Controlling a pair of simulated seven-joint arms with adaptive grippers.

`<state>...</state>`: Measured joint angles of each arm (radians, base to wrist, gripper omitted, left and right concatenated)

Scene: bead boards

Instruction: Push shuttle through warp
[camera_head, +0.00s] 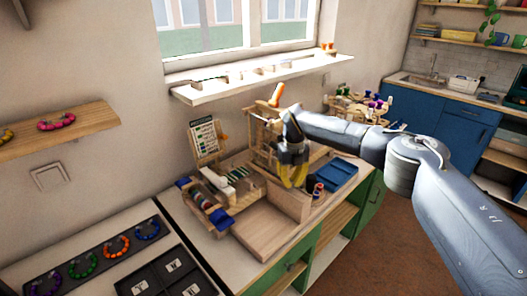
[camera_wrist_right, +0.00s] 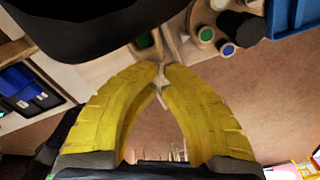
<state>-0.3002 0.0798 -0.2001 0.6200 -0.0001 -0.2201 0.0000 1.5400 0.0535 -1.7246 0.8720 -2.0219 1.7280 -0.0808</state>
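My right gripper (camera_head: 294,186) hangs with its yellow fingers pointing down, in front of an upright wooden frame (camera_head: 256,140) on the bench. In the right wrist view its fingertips (camera_wrist_right: 162,72) come almost together. A thin pale strip shows by the tips; I cannot tell whether it is gripped or lies behind. A low wooden frame with blue ends and coloured bands (camera_head: 206,206), which may be the loom, lies to the left of the gripper. I cannot make out a shuttle or single warp threads. My left gripper is out of view.
A plain wooden board (camera_head: 270,236) lies at the bench front. A blue tray (camera_head: 337,174) sits to the right, with small round-topped pots (camera_head: 318,189) beside it. A pattern card (camera_head: 206,139) stands behind. Bead boards (camera_head: 100,250) lie on the left table.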

